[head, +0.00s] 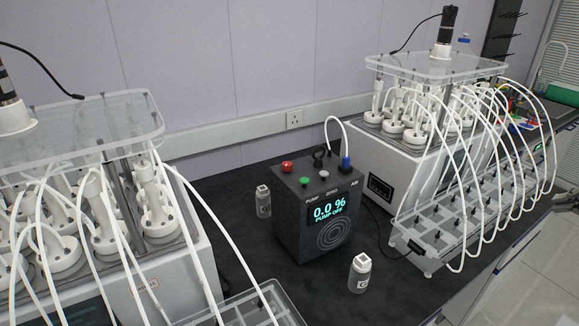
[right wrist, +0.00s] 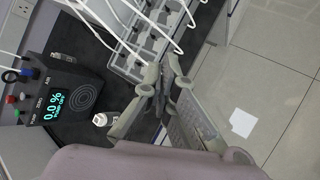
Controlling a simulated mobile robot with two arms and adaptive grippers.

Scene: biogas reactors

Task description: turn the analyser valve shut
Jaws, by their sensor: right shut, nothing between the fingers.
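The analyser (head: 318,238) is a dark box on the black bench top, between two reactor units. Its display reads "0.0 %" and "PUMP OFF". On top are a red button (head: 287,166), a green button (head: 304,181) and a pale button (head: 324,173). A blue valve-like fitting (head: 346,163) by the label AIR has a white tube above it. Its exact handle angle is too small to tell. In the right wrist view the analyser (right wrist: 72,92) and blue fitting (right wrist: 11,76) are at the left. My right gripper (right wrist: 162,84) is shut and empty, apart from the analyser. My left gripper is not in view.
White-capped bottles stand in front of the analyser (head: 360,273) and behind its left side (head: 263,201). Reactor units stand left (head: 150,275) and right (head: 372,160). White tubes arch over a clear rack (head: 440,235). A white sheet (right wrist: 243,122) lies on the tiled floor.

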